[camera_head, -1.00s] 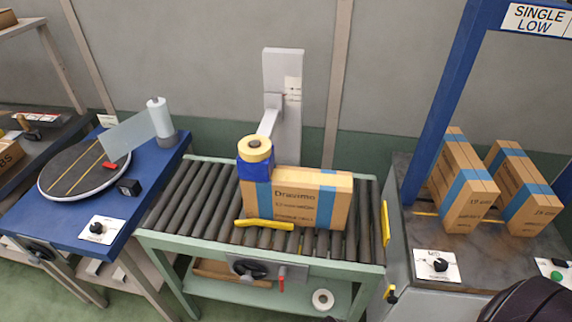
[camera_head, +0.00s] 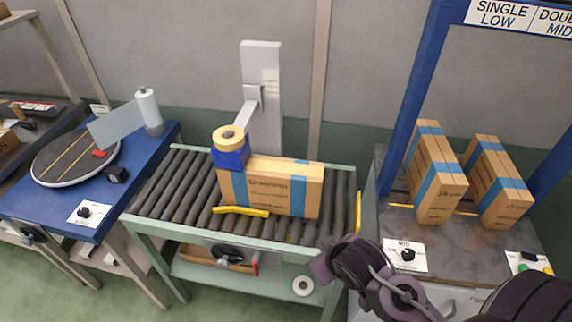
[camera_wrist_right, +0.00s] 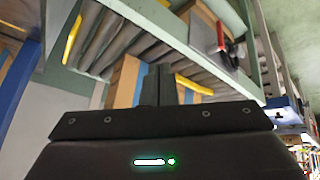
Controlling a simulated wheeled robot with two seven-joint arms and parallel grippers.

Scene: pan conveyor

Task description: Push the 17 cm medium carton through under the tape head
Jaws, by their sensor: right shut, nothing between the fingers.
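The carton (camera_head: 270,188) with blue bands stands on the roller conveyor (camera_head: 170,185). Its left end is at the tape head (camera_head: 230,150), a blue block with a yellow roll on a grey arm. The head overlaps the carton's upper left corner, and the rest extends to the right. My right gripper (camera_head: 328,262) is in front of the conveyor's right end, apart from the carton. In the right wrist view its fingers (camera_wrist_right: 157,86) are shut and empty, with part of the carton (camera_wrist_right: 126,82) behind them. My left gripper is not in view.
Yellow guides lie in front of the carton (camera_head: 241,211) and at the conveyor's right end (camera_head: 358,212). A crank (camera_head: 230,253) sits on the front rail. Two taped cartons (camera_head: 437,180) stand on the right bench under a blue frame. A blue turntable bench (camera_head: 75,160) is left.

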